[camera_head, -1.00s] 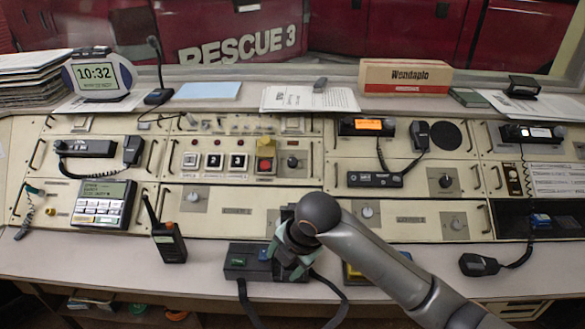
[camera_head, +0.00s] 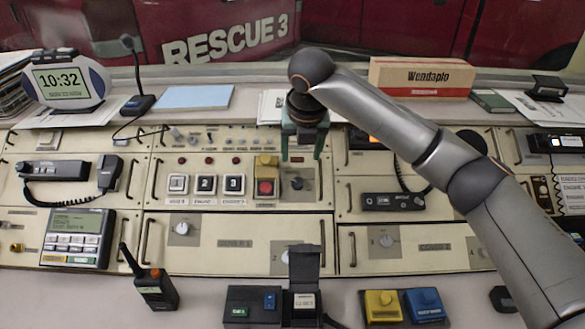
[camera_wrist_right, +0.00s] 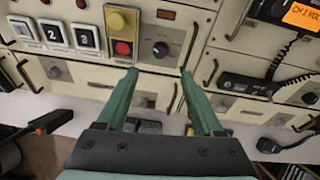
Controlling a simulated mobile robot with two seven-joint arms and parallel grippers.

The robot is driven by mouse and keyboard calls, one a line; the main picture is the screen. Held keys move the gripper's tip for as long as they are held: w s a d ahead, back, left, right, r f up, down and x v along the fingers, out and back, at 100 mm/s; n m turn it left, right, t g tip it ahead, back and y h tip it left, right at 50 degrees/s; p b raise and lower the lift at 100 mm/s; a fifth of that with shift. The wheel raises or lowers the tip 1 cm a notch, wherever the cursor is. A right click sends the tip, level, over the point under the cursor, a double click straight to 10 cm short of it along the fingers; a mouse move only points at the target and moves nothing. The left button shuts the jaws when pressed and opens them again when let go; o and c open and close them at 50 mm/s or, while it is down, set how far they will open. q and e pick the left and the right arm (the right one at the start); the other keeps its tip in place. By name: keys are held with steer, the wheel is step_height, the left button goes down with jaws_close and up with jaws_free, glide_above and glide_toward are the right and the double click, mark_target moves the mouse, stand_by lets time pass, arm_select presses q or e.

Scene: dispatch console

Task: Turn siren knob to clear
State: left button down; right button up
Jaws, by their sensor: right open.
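A dark round knob (camera_head: 297,183) sits on the cream console panel, right of a red button under a yellow cover. My right gripper (camera_head: 301,156) hangs over the panel just above the knob in the head view. Its green fingers (camera_wrist_right: 160,74) are open, with the knob between and beyond their tips in the wrist view, apparently apart from it. My left gripper is not in view.
The red button (camera_head: 266,187) and its raised yellow cover (camera_head: 267,162) are close left of the knob. A handset unit (camera_head: 393,202) lies to the right. A black box with an upright lid (camera_head: 303,265) is at the front.

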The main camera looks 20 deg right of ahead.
mark_target(298, 182)
steer(key=b+x, duration=0.1)
steer(key=x, duration=1)
steer(key=shift+f, duration=0.25)
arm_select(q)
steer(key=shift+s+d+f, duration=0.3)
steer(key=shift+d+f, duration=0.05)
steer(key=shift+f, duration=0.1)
arm_select(e)
steer(key=shift+w+f, duration=0.1)
steer(key=shift+f, duration=0.2)
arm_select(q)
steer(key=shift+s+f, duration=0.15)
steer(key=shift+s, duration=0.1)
arm_select(e)
jaws_close()
